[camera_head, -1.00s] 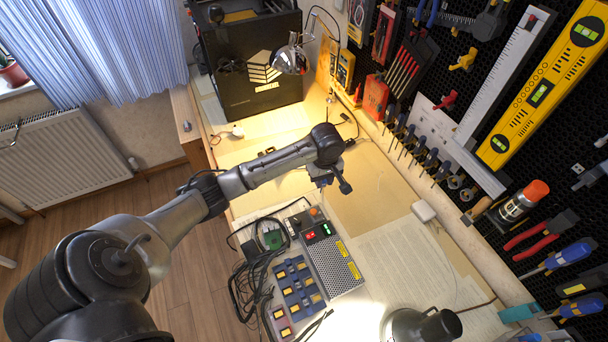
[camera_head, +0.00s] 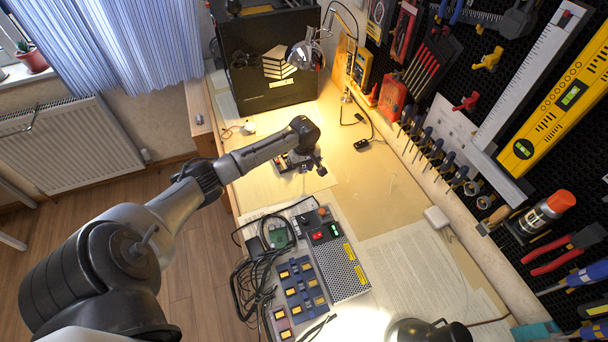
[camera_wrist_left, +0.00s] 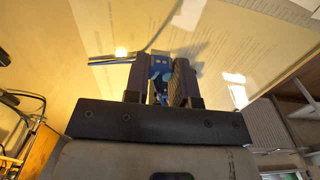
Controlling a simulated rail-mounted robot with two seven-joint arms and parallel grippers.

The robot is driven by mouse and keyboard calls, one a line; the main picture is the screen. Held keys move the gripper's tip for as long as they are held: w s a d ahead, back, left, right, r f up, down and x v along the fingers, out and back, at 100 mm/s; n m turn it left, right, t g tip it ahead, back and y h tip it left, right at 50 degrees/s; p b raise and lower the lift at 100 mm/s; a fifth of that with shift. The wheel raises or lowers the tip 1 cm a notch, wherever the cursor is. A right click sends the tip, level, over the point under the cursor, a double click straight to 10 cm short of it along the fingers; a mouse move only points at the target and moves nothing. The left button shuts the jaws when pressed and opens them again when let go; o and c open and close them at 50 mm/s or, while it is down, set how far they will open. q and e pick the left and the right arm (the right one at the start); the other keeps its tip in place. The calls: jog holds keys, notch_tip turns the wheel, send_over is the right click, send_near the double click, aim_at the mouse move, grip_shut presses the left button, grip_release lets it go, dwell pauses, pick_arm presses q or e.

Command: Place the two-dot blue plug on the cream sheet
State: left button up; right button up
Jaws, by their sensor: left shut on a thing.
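My left gripper (camera_head: 298,160) is low over the cream sheet (camera_head: 262,192), in the lamp-lit part of the bench. In the left wrist view the gripper (camera_wrist_left: 160,85) is shut on a blue plug (camera_wrist_left: 158,70). Small pale marks show on the plug's face, but I cannot count them surely. The cream sheet fills much of the wrist view (camera_wrist_left: 70,30) beneath the plug. I cannot tell whether the plug touches it. In the head view my wrist mostly hides the plug. My right gripper is not in view.
A power supply (camera_head: 340,265) and blue sockets (camera_head: 299,287) with black cables stand nearer. Printed paper (camera_head: 410,270) lies beside them. A black box (camera_head: 270,65) and desk lamp (camera_head: 300,55) stand at the back. A black adapter (camera_head: 360,144) lies right of my gripper.

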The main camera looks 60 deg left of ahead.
pick_arm(q)
jog(key=shift+f+b, duration=0.7)
jog(key=shift+f, duration=1.35)
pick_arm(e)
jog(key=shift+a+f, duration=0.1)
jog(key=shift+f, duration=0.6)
pick_arm(q)
jog(key=shift+a, duration=0.1)
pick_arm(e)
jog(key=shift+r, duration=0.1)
pick_arm(q)
jog(key=o, duration=0.9)
jog(key=shift+f, duration=0.1)
notch_tip(320, 180, up, 11)
jog(key=p, duration=0.3)
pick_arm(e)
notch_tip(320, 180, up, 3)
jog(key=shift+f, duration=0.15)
pick_arm(q)
jog(key=shift+r, duration=0.65)
